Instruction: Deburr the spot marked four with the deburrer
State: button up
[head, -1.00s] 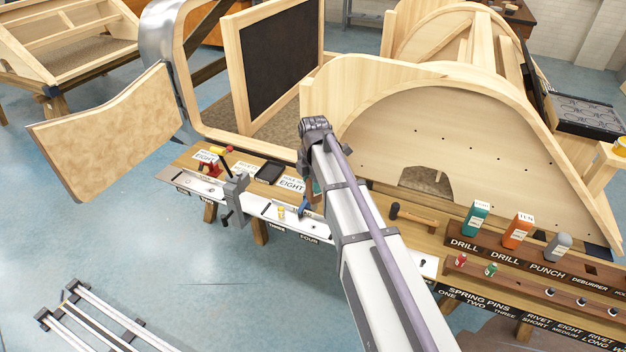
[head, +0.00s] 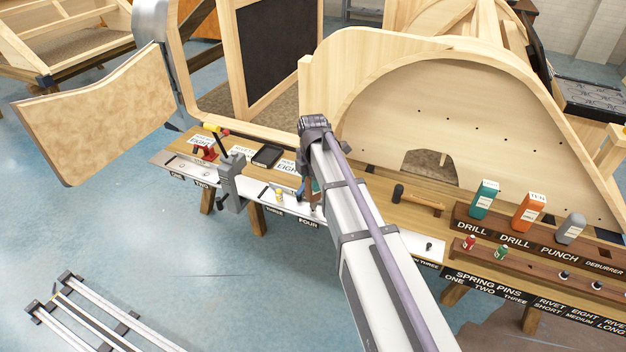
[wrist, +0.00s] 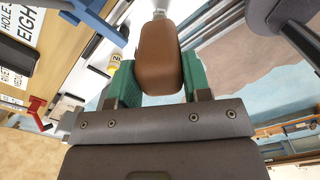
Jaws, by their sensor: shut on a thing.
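My gripper (wrist: 158,85) is shut on the deburrer, whose brown handle (wrist: 160,58) sits between the green jaw pads in the wrist view. Its thin metal shaft points away from me, and its tip is out of frame. In the head view the gripper (head: 313,190) hangs over the white strip at the bench's front edge, just above the black label FOUR (head: 308,223). My arm hides part of the strip to the right of it. I cannot tell whether the tip touches anything.
A grey vise (head: 232,182) stands left along the front edge, with a red clamp (head: 205,153) beyond it. A blue clamp (wrist: 95,20) is close beside the gripper. A small yellow-labelled cylinder (head: 279,194) stands near it. A hammer (head: 418,200) and the tool rack (head: 480,228) lie right.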

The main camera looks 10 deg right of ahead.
jog(key=shift+f+b, duration=0.45)
dwell(0.4)
jog(key=n, duration=0.6)
jog(key=m, duration=0.9)
jog(key=shift+m, duration=0.4)
jog(key=shift+r, duration=0.1)
